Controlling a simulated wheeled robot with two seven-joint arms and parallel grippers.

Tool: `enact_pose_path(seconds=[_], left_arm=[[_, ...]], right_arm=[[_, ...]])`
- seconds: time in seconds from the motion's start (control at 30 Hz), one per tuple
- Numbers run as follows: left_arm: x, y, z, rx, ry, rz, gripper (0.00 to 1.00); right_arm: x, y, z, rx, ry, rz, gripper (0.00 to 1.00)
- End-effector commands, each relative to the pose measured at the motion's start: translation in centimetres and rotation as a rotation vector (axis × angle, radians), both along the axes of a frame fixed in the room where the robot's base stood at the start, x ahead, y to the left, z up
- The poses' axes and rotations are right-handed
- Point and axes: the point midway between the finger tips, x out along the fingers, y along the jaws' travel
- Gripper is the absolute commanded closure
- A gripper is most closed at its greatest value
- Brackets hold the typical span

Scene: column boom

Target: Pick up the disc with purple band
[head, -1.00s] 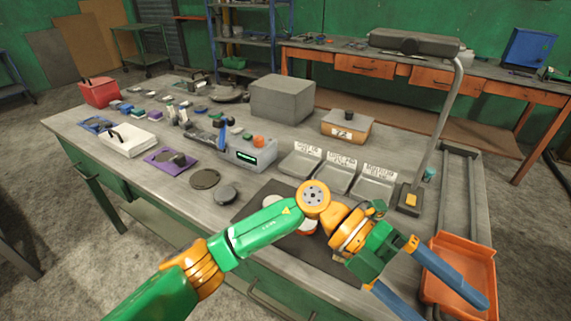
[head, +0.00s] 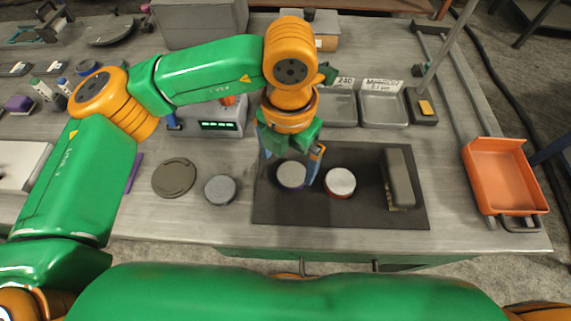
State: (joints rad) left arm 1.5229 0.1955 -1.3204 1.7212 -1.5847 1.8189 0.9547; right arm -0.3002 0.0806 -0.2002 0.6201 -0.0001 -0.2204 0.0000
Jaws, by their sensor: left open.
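The disc with purple band (head: 292,176) lies on the dark mat (head: 300,215), its pale top facing up and a thin purple edge showing low on its near side. My left gripper (head: 293,172) points down over it, open, with one blue finger to the right of the disc and the other partly hidden at its left. I cannot tell whether the fingers touch it. A second disc with an orange-red band (head: 341,183) lies just right of the gripper on the same mat. My right gripper is not in view.
A grey brush-like block (head: 399,178) lies on the mat's right. A dark round plate (head: 174,178) and a grey disc (head: 220,190) sit left of the mat. Labelled trays (head: 384,110) and a display box (head: 218,122) stand behind. An orange bin (head: 505,175) is at right.

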Motion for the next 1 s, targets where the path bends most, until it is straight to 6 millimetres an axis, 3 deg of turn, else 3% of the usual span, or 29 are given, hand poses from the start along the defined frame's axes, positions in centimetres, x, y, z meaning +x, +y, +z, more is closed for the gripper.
enact_pose_path(seconds=[0.1,0.2,0.47,0.83,1.0], left_arm=[[0.4,-0.8,-1.8,0.002,0.006,-0.001,0.00],[0.5,-0.8,-3.7,0.000,0.005,0.000,0.00],[0.5,-0.8,-4.4,-0.003,0.002,-0.001,0.00],[0.5,-0.8,-4.4,-0.003,0.002,0.000,1.00],[0.6,-0.8,-4.3,-0.003,0.002,0.000,1.00]], right_arm=[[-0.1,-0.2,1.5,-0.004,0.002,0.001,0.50],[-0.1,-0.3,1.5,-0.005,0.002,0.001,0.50],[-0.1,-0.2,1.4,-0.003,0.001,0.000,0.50],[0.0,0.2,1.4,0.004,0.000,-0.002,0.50],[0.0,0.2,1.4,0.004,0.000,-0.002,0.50]])
